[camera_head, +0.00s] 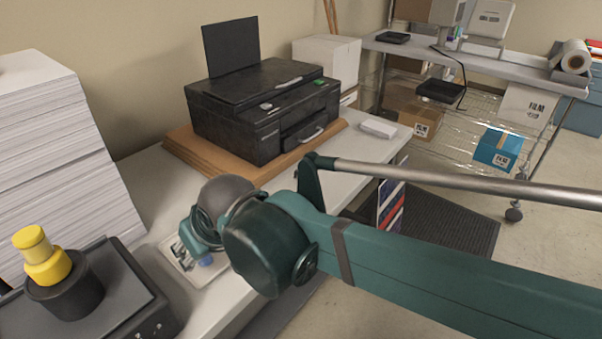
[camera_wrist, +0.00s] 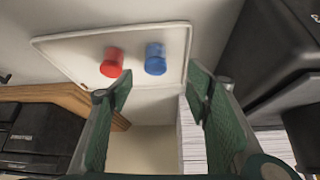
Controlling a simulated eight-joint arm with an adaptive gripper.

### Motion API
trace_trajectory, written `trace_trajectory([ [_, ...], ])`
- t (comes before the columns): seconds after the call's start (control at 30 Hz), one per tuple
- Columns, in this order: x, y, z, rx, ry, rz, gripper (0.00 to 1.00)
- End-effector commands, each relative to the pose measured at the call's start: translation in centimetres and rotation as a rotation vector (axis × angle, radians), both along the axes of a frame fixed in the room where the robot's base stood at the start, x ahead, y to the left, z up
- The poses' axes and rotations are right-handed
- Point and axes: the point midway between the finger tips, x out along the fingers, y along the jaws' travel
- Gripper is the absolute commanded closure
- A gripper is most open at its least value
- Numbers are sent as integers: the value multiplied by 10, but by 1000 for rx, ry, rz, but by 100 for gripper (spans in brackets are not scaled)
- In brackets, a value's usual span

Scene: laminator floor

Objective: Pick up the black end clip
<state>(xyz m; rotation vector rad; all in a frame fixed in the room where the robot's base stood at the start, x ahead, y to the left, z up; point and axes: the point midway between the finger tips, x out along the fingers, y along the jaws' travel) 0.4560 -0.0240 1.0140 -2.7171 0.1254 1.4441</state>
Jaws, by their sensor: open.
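I cannot make out a black end clip for certain in either view. A shallow white tray (camera_wrist: 60,42) lies on the table and holds a red cylinder (camera_wrist: 112,62) and a blue cylinder (camera_wrist: 155,59). The tray also shows in the head view (camera_head: 180,265), partly hidden by my arm and gripper. My gripper (camera_wrist: 158,90) is open and empty, its green fingers spread above the tray area with both cylinders beyond the fingertips in the wrist view. A small dark thing (camera_wrist: 5,77) at the wrist view's left edge is too small to identify.
A black printer (camera_head: 265,115) stands on a wooden board (camera_head: 190,150) behind the tray. A tall paper stack (camera_head: 60,150) and a dark machine (camera_head: 130,295) with a black-and-yellow knob are at left. A white block (camera_head: 378,128) lies right of the printer.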

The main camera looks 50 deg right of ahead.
Motion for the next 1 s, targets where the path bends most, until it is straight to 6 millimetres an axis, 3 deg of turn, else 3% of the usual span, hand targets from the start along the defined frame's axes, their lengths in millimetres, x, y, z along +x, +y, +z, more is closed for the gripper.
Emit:
trace_trajectory([
  [0.43, 42, -68, 29, 41, 61, -259, 51],
  [1.0, 79, -169, 43, 85, 118, -607, 51],
])
